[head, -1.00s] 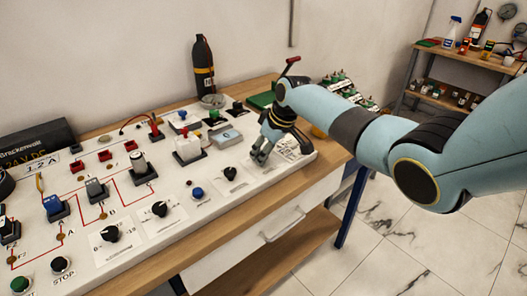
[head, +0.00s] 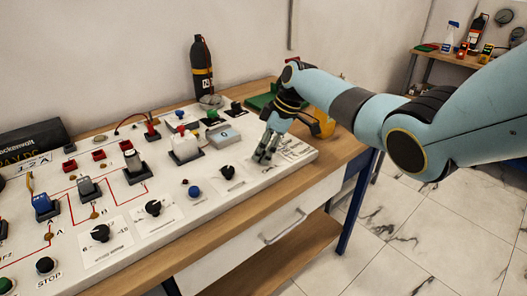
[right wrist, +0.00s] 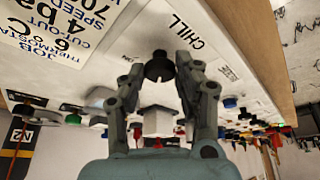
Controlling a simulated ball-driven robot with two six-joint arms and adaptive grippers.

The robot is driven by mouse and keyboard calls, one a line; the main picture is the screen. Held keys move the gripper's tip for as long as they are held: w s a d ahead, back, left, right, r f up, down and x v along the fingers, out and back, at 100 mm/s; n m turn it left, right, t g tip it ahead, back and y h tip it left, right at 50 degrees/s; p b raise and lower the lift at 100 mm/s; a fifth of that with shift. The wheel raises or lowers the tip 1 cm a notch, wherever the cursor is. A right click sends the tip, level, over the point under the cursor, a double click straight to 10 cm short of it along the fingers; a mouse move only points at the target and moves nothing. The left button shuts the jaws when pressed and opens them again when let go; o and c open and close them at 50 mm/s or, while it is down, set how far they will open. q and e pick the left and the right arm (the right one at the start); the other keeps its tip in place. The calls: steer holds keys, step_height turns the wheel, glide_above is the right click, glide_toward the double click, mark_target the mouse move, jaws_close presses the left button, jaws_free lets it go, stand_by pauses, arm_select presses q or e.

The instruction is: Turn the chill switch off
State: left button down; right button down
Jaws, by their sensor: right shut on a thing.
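The chill switch (right wrist: 159,67) is a black rotary knob next to the printed word CHILL on the white panel, seen in the right wrist view. My right gripper (right wrist: 160,72) has its two fingers on either side of the knob and is shut on it. In the head view my right gripper (head: 263,158) points down at the right end of the white panel (head: 185,215), and its fingers hide the knob there. The way the knob's pointer faces is hard to tell. My left gripper is not in view.
Another black knob (head: 227,172) and a blue button (head: 194,191) sit left of the gripper. A grey box (head: 225,138) and a white switch (head: 185,147) stand behind. A dark bottle (head: 203,72) is at the back. A yellow object (head: 322,122) lies right of the gripper.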

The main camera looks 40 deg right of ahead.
stand_by(0.3)
steer(key=c, duration=0.9)
jaws_free()
steer(key=shift+c, duration=0.2)
steer(key=v, duration=1.2)
steer(key=shift+w+a, duration=0.1)
